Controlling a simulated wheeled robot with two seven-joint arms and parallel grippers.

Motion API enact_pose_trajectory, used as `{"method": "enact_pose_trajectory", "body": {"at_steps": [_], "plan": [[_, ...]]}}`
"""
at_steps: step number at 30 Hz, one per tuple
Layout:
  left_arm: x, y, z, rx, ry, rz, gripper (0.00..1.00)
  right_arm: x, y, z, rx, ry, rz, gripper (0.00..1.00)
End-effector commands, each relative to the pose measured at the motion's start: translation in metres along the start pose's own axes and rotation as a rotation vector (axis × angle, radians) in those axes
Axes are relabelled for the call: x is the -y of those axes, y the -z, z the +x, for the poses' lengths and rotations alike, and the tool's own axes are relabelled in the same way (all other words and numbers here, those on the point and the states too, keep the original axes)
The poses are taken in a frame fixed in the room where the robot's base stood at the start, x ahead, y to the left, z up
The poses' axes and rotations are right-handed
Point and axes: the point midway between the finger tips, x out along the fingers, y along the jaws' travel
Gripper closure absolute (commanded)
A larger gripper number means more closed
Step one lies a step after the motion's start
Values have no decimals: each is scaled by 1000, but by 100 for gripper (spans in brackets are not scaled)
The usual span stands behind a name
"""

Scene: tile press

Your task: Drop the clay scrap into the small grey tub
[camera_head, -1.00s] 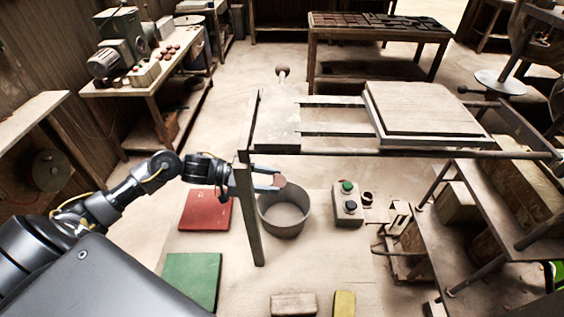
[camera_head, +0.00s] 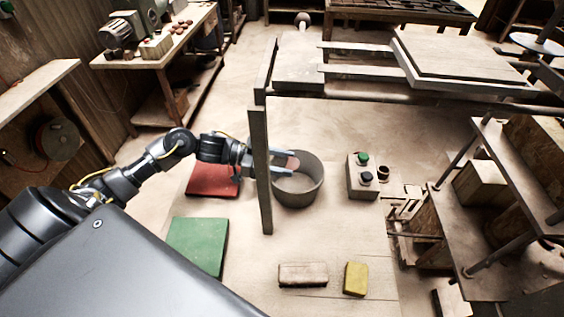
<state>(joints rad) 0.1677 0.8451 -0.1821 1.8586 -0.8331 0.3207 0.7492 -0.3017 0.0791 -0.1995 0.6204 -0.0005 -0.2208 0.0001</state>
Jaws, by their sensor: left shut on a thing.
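The small grey tub (camera_head: 311,191) stands on the pale work surface, open at the top, and looks empty inside as far as I can see. My left gripper (camera_head: 287,160) reaches in from the left, behind an upright post. It is shut on the clay scrap (camera_head: 293,163), a small pinkish-brown lump at its fingertips. In the picture the scrap overlaps the tub's back left rim; its exact height above the rim is hard to tell. My right gripper is not in view.
A wooden post (camera_head: 259,170) of the frame stands in front of my left wrist. A red mat (camera_head: 212,180) and a green mat (camera_head: 198,246) lie left. A button box (camera_head: 361,178) stands right of the tub. A pale brick (camera_head: 303,274) and a yellow sponge (camera_head: 355,279) lie in front.

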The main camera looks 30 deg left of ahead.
Motion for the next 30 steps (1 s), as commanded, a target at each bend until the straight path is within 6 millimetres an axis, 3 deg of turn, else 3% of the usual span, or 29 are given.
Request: {"method": "enact_pose_trajectory", "body": {"at_steps": [3, 4, 9, 20, 30], "plan": [[0, 1, -1, 0, 1, 0, 74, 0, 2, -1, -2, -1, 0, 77], [0, 1, -1, 0, 1, 0, 48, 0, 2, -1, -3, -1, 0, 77], [0, 1, -1, 0, 0, 0, 27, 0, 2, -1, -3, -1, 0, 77], [0, -1, -7, 2, 1, -1, 27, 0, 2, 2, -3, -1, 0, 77], [0, -4, -69, 5, 2, -2, 27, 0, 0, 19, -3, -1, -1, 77]]}}
